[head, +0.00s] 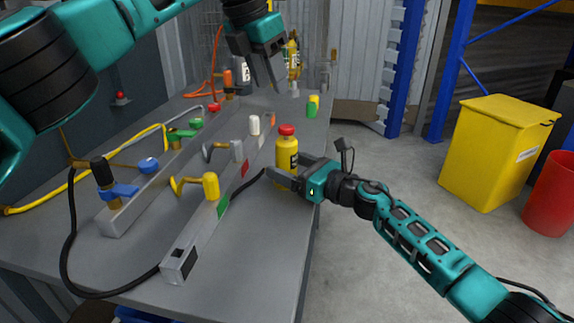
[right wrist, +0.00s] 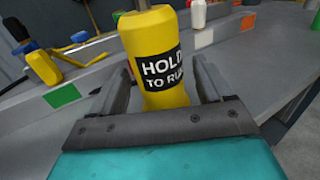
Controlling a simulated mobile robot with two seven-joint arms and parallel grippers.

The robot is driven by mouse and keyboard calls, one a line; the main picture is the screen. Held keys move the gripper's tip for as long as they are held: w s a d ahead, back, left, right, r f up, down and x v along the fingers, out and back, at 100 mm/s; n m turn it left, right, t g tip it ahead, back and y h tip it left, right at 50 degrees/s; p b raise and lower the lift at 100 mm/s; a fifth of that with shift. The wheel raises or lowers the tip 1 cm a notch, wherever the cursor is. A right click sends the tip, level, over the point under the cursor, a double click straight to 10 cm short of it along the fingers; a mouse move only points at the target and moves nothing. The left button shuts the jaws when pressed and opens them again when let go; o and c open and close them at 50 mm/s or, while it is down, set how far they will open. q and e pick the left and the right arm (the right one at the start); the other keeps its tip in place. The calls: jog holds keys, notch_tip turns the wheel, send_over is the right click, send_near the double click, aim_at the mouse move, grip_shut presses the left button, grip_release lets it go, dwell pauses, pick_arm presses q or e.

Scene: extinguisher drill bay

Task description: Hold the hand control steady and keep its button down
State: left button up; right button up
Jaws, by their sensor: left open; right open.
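The hand control (head: 287,155) is a yellow cylinder with a red button (head: 287,129) on top. It stands upright on the grey bench, with a black cable beside its base. In the right wrist view the control (right wrist: 155,50) bears a black label reading "HOLD TO RU…"; its top is cut off. My right gripper (head: 289,174) is open, with one finger on each side of the control's lower body. Whether the fingers touch it I cannot tell. My left gripper (head: 272,76) is open and empty, pointing down above the back of the bench, away from the button.
A grey rail (head: 177,265) with coloured handles and patches lies left of the control. Another rail with valves (head: 110,220) lies further left. A yellow-green piece (head: 312,106) stands behind. A yellow bin (head: 490,150) and red bin (head: 550,195) stand on the floor.

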jog(key=shift+w+a, duration=0.25)
jog(key=shift+a, duration=0.1)
jog(key=c, duration=1.3)
jog(key=o, duration=1.4)
jog(key=shift+d, duration=0.1)
